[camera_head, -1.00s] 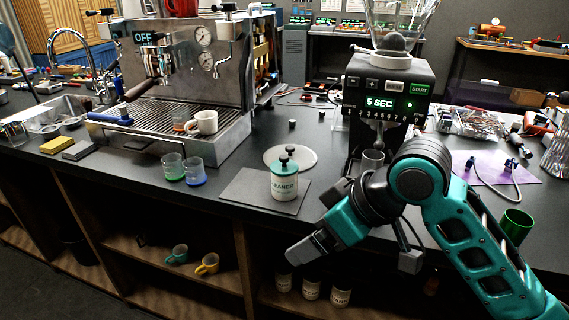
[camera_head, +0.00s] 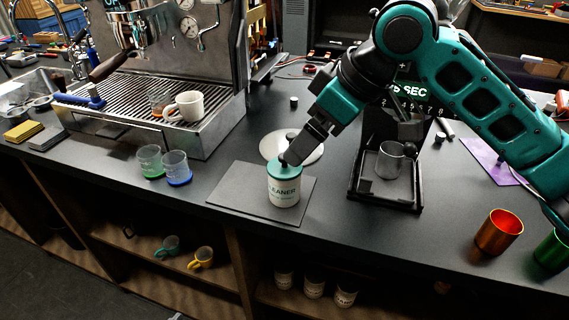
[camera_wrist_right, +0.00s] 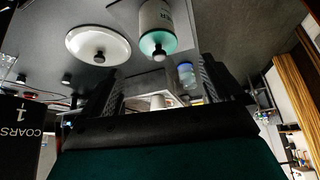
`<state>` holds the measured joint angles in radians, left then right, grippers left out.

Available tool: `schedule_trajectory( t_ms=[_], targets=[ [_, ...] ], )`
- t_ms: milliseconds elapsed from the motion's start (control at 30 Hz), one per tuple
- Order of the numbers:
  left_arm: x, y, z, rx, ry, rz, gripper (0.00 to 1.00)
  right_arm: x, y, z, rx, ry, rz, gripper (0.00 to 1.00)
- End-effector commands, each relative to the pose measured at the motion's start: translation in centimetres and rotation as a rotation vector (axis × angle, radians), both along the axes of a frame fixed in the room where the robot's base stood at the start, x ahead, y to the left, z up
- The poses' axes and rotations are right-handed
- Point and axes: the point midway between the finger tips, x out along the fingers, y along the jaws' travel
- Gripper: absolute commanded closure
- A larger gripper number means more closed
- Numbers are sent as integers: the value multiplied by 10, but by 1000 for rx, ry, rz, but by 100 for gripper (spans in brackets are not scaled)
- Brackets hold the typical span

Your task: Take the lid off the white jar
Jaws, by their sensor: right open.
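The white jar (camera_head: 284,192), labelled CLEANER, stands upright on a dark mat. Its teal lid (camera_head: 284,171) with a black knob is on it. In the right wrist view the jar (camera_wrist_right: 155,18) appears upside down at the top, with its teal lid (camera_wrist_right: 160,42) and knob facing the fingers. My right gripper (camera_head: 290,158) comes down from the upper right and is at the lid's knob in the head view. In the wrist view its fingers (camera_wrist_right: 160,82) are apart, with the knob ahead of the gap and nothing held. My left gripper is not in view.
The dark mat (camera_head: 232,192) lies under the jar. A white disc with a dark knob (camera_head: 312,153) lies just behind it. Two glasses (camera_head: 150,161) stand to the left; a grinder base with a clear cup (camera_head: 390,160) and an orange cup (camera_head: 498,232) are to the right.

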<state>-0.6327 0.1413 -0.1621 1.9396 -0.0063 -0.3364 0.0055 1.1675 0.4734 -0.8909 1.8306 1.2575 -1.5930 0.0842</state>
Motion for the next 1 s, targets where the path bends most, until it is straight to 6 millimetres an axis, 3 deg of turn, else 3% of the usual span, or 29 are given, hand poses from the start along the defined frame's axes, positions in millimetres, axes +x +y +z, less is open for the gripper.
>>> schedule_trajectory(
  t_ms=[100, 367, 633, 867, 1000],
  targets=[
    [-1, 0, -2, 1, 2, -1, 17, 4, 7, -14, 0, 2, 0, 6],
    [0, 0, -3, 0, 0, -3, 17, 9, 15, -28, 0, 2, 0, 6],
    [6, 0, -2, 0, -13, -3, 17, 20, 33, -60, 0, 1, 0, 6],
    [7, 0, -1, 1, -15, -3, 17, 21, 34, -62, 1, 0, 0, 6],
    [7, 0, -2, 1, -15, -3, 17, 21, 34, -61, 1, 0, 0, 18]
  ],
)
